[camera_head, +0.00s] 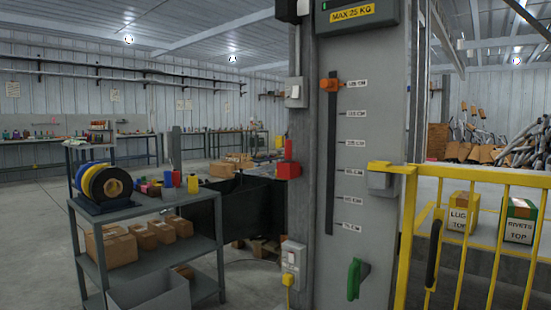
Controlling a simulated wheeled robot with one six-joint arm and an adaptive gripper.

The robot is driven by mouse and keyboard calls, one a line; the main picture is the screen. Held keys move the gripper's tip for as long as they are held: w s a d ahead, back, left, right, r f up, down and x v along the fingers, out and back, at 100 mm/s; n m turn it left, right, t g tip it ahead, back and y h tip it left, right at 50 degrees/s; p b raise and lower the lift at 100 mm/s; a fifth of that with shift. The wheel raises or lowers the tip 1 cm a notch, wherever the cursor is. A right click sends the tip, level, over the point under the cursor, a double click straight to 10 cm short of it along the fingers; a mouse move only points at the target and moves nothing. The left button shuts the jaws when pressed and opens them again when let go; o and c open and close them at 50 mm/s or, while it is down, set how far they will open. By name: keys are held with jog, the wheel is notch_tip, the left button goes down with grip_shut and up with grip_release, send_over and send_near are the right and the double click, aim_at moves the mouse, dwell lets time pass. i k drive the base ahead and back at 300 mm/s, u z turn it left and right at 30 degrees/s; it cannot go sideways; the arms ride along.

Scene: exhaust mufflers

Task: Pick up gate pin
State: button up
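A short red upright pin (288,148) stands in a red block (287,170) on the left side of the grey column (382,130). It may be the gate pin, but no label shows this. The yellow gate (490,177) is at the right, with a black handle (433,252) on it. Its top left end meets a grey latch box (381,182) on the column; I cannot tell whether a pin sits there. My gripper is not in view.
The column bears an orange slider (330,85), a green handle (355,278) and switch boxes. At left, a grey cart (150,209) holds cable spools (103,183) and cartons. Two labelled boxes, LUGS (460,212) and RIVETS (519,221), show behind the gate.

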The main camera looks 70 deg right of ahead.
aim_at(288, 143)
jog(key=z, duration=0.65)
jog(key=i, duration=0.85)
jog(key=z, duration=1.05)
jog(key=i, duration=0.2)
jog(key=z, duration=0.25)
